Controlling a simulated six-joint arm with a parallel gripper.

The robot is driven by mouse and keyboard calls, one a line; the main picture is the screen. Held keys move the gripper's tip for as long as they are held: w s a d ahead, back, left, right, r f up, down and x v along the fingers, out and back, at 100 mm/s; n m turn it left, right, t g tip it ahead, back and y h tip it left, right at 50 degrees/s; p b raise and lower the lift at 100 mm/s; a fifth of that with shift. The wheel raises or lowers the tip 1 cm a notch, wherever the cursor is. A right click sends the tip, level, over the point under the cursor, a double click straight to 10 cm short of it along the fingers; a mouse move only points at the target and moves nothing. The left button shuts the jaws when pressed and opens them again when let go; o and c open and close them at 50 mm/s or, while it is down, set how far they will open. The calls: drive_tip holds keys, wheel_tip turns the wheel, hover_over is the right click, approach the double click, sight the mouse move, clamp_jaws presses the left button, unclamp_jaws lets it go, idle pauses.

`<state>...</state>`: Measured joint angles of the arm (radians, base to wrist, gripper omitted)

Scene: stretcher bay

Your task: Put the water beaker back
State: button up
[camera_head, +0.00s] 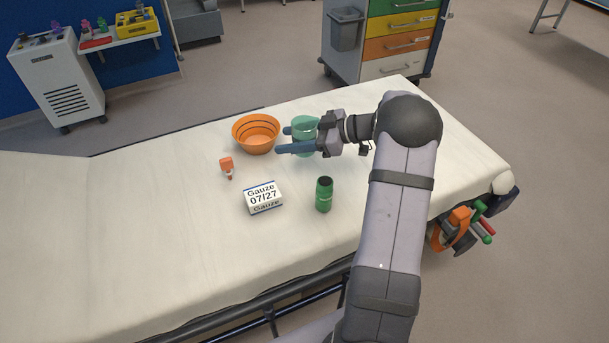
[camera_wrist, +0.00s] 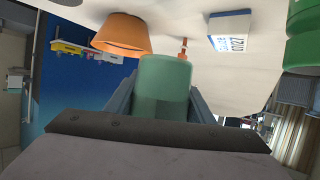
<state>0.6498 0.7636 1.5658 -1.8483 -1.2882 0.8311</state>
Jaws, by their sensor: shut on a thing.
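The water beaker is a translucent green cup (camera_head: 304,127) over the white stretcher, just right of the orange bowl. My gripper (camera_head: 299,140) comes in from the right, with its blue-grey fingers on either side of the beaker. In the wrist view the beaker (camera_wrist: 165,82) sits between the two fingers, and my gripper (camera_wrist: 162,105) is shut on it. The beaker looks upright in the head view. I cannot tell whether its base touches the sheet. My wrist hides part of its right side.
The orange bowl (camera_head: 256,134) stands close to the beaker's left. The stretcher sheet (camera_head: 130,210) is bare at left. A drawer cart (camera_head: 400,40) stands behind.

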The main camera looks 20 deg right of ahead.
sight(293, 173)
drive_tip(key=shift+f+b, duration=0.4)
drive_tip(key=shift+f, duration=4.6)
drive_tip(key=shift+f, duration=0.15)
drive_tip(key=o, duration=1.1)
drive_tip(key=shift+o, duration=0.2)
drive_tip(key=v, duration=1.2)
drive_tip(key=shift+r, duration=0.25)
